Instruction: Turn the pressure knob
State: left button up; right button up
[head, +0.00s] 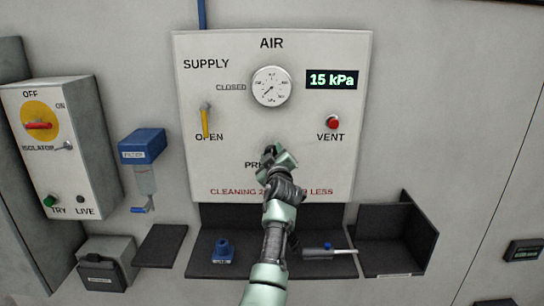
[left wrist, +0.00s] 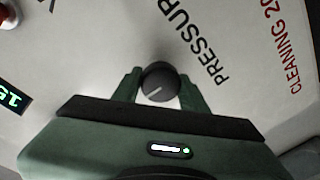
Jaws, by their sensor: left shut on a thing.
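The dark round pressure knob (left wrist: 159,83) with a light pointer line sits on the white air panel (head: 225,60), beside the word PRESSURE. My left gripper (left wrist: 159,90) has a finger on each side of the knob and is shut on it in the left wrist view. In the head view my left gripper (head: 272,158) reaches the lower middle of the panel and hides the knob and part of its label. The display (head: 332,80) reads 15 kPa. The round gauge (head: 271,87) is above the gripper. My right gripper is not in view.
A yellow supply lever (head: 205,120) points down at OPEN. A red vent button (head: 333,122) is at right. An isolator box (head: 85,120) stands left.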

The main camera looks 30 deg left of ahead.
pick_arm(q)
jog(key=m+b, duration=0.2)
jog(key=shift+f+m, duration=0.35)
jog(key=shift+m, duration=0.05)
jog(key=m+b, duration=0.2)
jog(key=m, duration=0.1)
jog(key=shift+r+m+t, duration=0.1)
jog(key=shift+m+t, duration=0.3)
jog(key=m, duration=0.4)
jog(key=shift+r+m+t+h+p, duration=0.1)
jog(key=shift+m+t+h+p, duration=0.35)
jog(key=shift+m, duration=2.15)
jog(key=o, duration=1.3)
jog(key=shift+o, duration=0.2)
jog(key=shift+s, duration=0.1)
jog(key=shift+y, duration=0.25)
